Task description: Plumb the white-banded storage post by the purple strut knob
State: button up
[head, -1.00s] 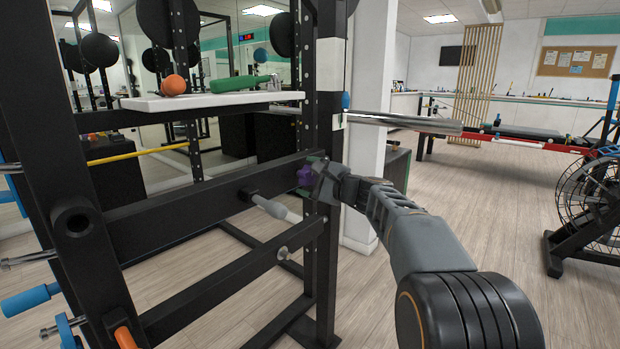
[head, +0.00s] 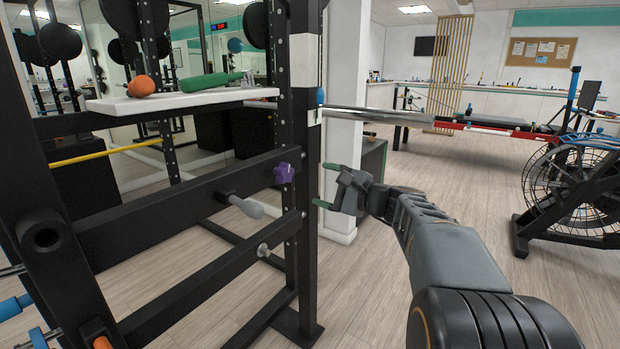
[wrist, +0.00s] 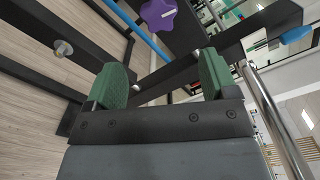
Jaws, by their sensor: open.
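The purple strut knob (head: 284,173) sits on the upper dark cross beam, close to the storage post. In the wrist view the knob (wrist: 159,14) is a purple lobed shape with a pale line, beyond the fingertips at the top. The white-banded storage post (head: 305,150) is black, with a broad white band (head: 304,60) near the top. My gripper (head: 322,184) is open and empty, just right of the post in the head view and apart from the knob. Its green fingers (wrist: 160,80) stand apart in the wrist view.
A white shelf (head: 180,100) holds an orange ball (head: 141,86) and a green roller (head: 210,82). A grey-handled peg (head: 243,205) and a metal-ended pin (head: 263,250) stick out below the knob. A steel bar (head: 380,116) extends right from the post.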

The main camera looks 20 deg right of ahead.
jog(key=shift+v, duration=0.95)
jog(key=s+a+r+n+g+h+p, duration=0.2)
jog(key=s+a+r+n+g+p, duration=0.25)
jog(key=p, duration=0.45)
jog(key=s+a+r+n+g+h+p, duration=0.1)
jog(key=s+a+n+g+p, duration=0.3)
jog(key=a+p, duration=0.45)
jog(key=s+d+r+n+g+h+p, duration=0.2)
jog(key=s+d+r+n+h+p, duration=0.2)
jog(key=s+r+n+h+p, duration=0.3)
jog(key=shift+s+r+n+h+p, duration=0.15)
jog(key=shift+s+n+h+p, duration=0.3)
jog(key=shift+s+p, duration=3.45)
jog(key=w+p, duration=0.3)
jog(key=shift+g, duration=0.25)
